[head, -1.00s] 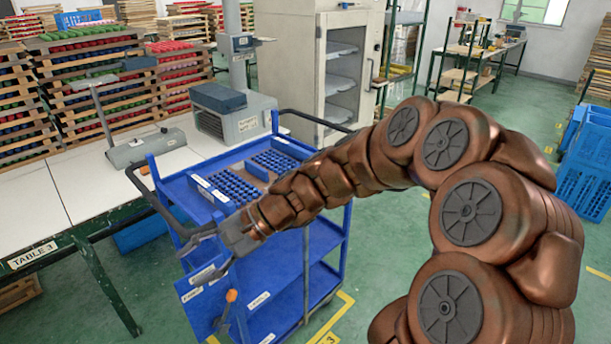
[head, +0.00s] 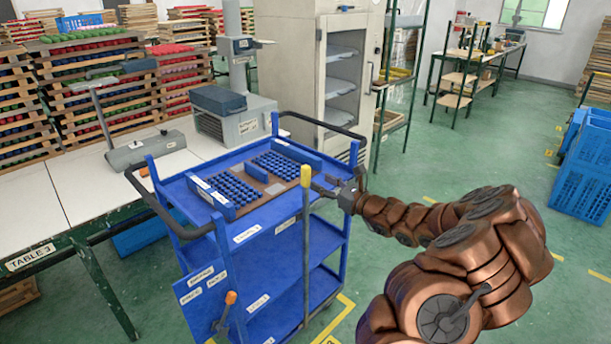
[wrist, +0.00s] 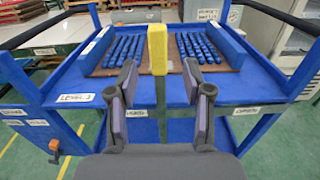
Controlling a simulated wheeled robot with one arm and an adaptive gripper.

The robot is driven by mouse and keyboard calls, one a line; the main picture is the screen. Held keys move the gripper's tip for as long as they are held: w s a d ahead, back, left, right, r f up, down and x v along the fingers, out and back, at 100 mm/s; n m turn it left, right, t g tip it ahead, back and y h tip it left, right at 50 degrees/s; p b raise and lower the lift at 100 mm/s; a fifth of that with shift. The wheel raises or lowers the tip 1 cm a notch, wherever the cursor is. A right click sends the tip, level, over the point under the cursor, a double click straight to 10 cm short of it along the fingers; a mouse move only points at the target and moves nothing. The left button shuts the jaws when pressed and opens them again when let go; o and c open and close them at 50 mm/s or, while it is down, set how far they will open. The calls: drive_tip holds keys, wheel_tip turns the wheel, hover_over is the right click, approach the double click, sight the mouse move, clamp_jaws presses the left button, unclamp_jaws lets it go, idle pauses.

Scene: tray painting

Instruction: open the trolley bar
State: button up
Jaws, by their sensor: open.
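The blue trolley (head: 250,237) stands beside the long table. Its upright grey bar with a yellow top (head: 305,176) stands at the trolley's near side. In the wrist view the yellow top of the bar (wrist: 157,50) is in the middle, upright, between my two fingers. My gripper (head: 322,186) is close to the bar just below its yellow top, coming from the right. In the wrist view my gripper (wrist: 159,78) is open, one finger on each side of the bar, with gaps showing. The bar's lower part is hidden by my gripper there.
A brown board of blue pieces (head: 266,190) lies on the trolley's top shelf. An orange-tipped lever (head: 231,297) sits low at the trolley's front left. Black handles (head: 165,205) stick out at the trolley's ends.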

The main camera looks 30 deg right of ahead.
sight(309, 176)
drive_tip(key=shift+p+x, duration=0.75)
drive_tip(key=shift+x, duration=2.95)
drive_tip(key=shift+a, duration=0.15)
clamp_jaws()
